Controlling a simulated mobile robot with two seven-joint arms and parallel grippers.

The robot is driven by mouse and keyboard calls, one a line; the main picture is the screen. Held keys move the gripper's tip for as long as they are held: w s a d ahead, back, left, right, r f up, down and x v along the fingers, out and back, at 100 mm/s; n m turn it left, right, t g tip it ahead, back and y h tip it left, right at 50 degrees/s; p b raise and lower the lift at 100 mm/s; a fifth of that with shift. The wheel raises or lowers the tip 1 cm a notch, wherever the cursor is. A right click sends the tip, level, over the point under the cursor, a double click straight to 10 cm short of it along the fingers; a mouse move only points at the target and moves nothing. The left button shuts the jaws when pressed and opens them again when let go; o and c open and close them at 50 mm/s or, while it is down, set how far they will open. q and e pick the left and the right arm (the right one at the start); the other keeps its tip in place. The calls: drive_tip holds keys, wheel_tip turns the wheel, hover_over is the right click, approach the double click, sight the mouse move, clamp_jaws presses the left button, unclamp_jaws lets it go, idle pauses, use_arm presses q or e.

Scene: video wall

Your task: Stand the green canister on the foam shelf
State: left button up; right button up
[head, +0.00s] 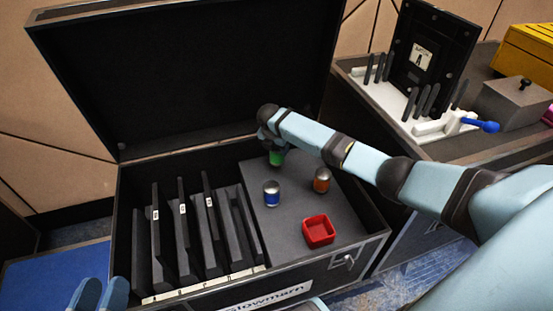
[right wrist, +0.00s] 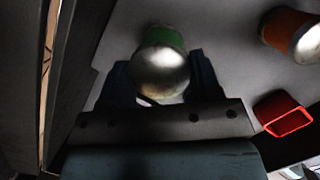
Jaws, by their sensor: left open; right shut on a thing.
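The green canister (head: 277,158), with a silver lid, is at the back of the grey foam shelf (head: 290,215) inside the open case. My right gripper (head: 272,147) is shut on it from above and partly hides it. In the right wrist view the canister (right wrist: 160,68) sits between the two dark fingers, lid towards the camera. It looks upright; I cannot tell whether its base touches the foam. My left gripper (head: 100,293) is open and empty at the bottom left, outside the case.
A blue canister (head: 271,193), an orange canister (head: 321,180) and a red tray (head: 318,231) are on the foam shelf. Dark upright panels (head: 185,230) fill slots at its left. The case lid (head: 200,75) stands open behind. Another case (head: 430,140) with equipment is at right.

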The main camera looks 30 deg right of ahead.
sight(277, 156)
use_arm(q)
drive_tip(key=shift+d+f+g+b, duration=0.1)
drive_tip(key=shift+f+g+b, duration=0.55)
drive_tip(key=shift+f, duration=0.7)
use_arm(e)
drive_tip(key=shift+f, duration=2)
drive_tip(key=shift+f, duration=0.15)
drive_tip(key=o, duration=1)
drive_tip(key=shift+r, duration=0.3)
use_arm(q)
wheel_tip(277, 156, up, 8)
drive_tip(key=t+p, duration=0.3)
drive_tip(key=p, duration=0.2)
drive_tip(key=shift+a+t, duration=0.35)
use_arm(e)
drive_tip(key=v, duration=1.1)
drive_tip(key=shift+r, duration=0.35)
use_arm(q)
drive_tip(key=shift+s+f, duration=0.1)
drive_tip(key=shift+f, duration=0.05)
use_arm(e)
drive_tip(key=shift+s, duration=0.15)
